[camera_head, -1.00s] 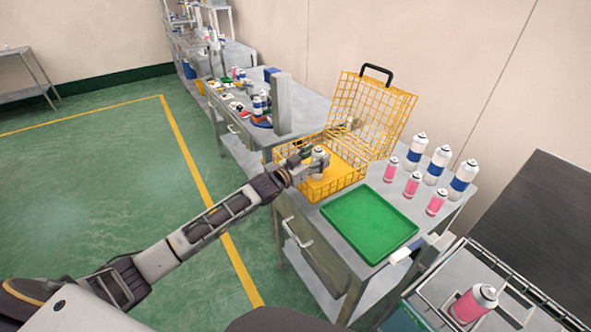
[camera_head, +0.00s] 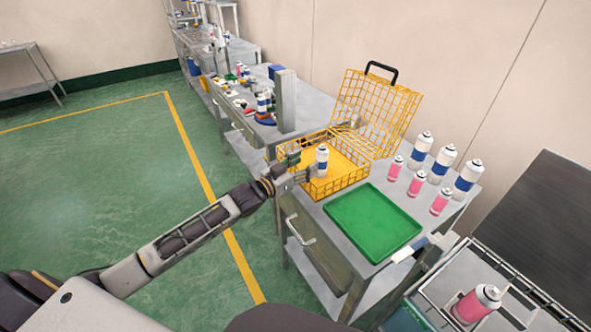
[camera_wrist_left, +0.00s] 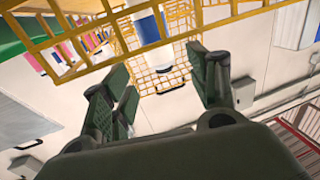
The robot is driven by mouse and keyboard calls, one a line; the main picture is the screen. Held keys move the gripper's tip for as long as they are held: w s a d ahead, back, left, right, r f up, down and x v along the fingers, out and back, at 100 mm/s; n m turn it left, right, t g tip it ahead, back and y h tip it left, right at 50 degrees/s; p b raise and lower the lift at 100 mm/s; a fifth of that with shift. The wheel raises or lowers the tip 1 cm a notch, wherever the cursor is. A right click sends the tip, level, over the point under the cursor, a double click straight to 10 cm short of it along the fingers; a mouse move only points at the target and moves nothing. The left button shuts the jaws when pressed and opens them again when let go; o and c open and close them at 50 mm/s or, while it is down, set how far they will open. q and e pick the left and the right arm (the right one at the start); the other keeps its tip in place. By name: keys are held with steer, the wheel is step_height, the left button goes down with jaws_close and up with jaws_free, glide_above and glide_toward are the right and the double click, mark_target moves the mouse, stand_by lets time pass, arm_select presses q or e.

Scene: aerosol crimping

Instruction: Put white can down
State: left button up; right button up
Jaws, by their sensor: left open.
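The white can (camera_head: 322,160) with a blue band stands upright in the yellow wire basket (camera_head: 350,183), near its left side. My left gripper (camera_head: 303,166) is open at the basket's left edge, just left of the can. In the left wrist view, which is upside down, the open fingers point towards the can (camera_wrist_left: 148,27) and appear clear of it. The basket's wires (camera_wrist_left: 232,14) cross the top of that view. The can's foot is partly hidden in the head view. My right gripper is not in view.
The basket's lid (camera_head: 375,110) stands open behind it. An empty green tray (camera_head: 372,222) lies in front. Several blue-banded white cans (camera_head: 441,164) and pink cans (camera_head: 416,184) stand to the right. A pink can (camera_head: 476,304) is in the wire-railed cart at lower right.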

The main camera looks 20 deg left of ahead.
arm_select(q)
steer(key=shift+v, duration=1.7)
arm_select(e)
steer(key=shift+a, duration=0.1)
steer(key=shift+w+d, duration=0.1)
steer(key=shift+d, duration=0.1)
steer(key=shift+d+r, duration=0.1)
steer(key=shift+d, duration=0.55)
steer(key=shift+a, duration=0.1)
